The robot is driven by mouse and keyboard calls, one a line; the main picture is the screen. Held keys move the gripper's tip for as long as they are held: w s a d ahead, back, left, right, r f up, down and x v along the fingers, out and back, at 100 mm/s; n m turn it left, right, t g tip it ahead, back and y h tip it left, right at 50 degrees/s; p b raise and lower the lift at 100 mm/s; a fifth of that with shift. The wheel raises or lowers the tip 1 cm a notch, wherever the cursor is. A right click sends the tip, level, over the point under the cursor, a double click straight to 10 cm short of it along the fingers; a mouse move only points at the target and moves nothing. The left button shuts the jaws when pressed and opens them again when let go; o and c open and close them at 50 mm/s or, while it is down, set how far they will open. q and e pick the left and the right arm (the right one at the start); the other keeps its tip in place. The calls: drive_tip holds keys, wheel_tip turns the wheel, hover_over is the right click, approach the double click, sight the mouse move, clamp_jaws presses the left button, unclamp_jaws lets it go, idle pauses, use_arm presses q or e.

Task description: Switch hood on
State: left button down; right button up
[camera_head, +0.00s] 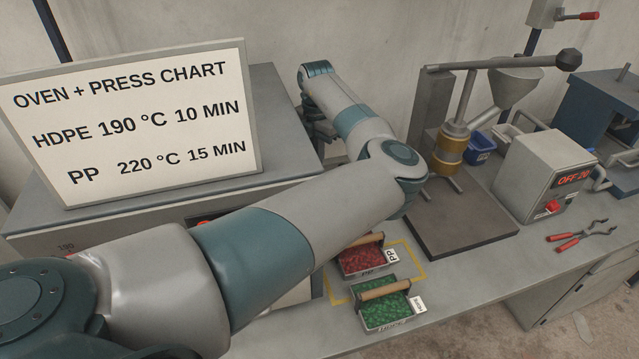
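My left arm comes in from the lower left, bends at mid-picture and reaches back toward the wall. My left gripper (318,128) is at its far end, behind the grey oven top's right edge. It is small, dark and partly covered by my wrist, so I cannot tell whether its fingers are open. No hood and no switch labelled for one can be made out. A grey wall box with a red-tipped lever (590,15) is at the top right, far from the gripper; I cannot tell what it controls. My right gripper is not in view.
The oven and press chart (135,120) stands on the oven top. Trays of red (362,262) and green pellets (387,306) sit on the bench. A controller box (545,175) with a red switch, red-handled pliers (577,237) and a hopper press (455,145) are at right.

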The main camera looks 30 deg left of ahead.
use_arm(q)
drive_tip(key=shift+f, duration=0.15)
idle(0.3)
drive_tip(key=shift+f+b, duration=0.3)
drive_tip(key=shift+f, duration=0.6)
idle(0.5)
drive_tip(key=shift+r, duration=0.1)
drive_tip(key=shift+r+p, duration=3.1)
drive_tip(key=shift+r, duration=0.35)
drive_tip(key=shift+d+f, duration=0.1)
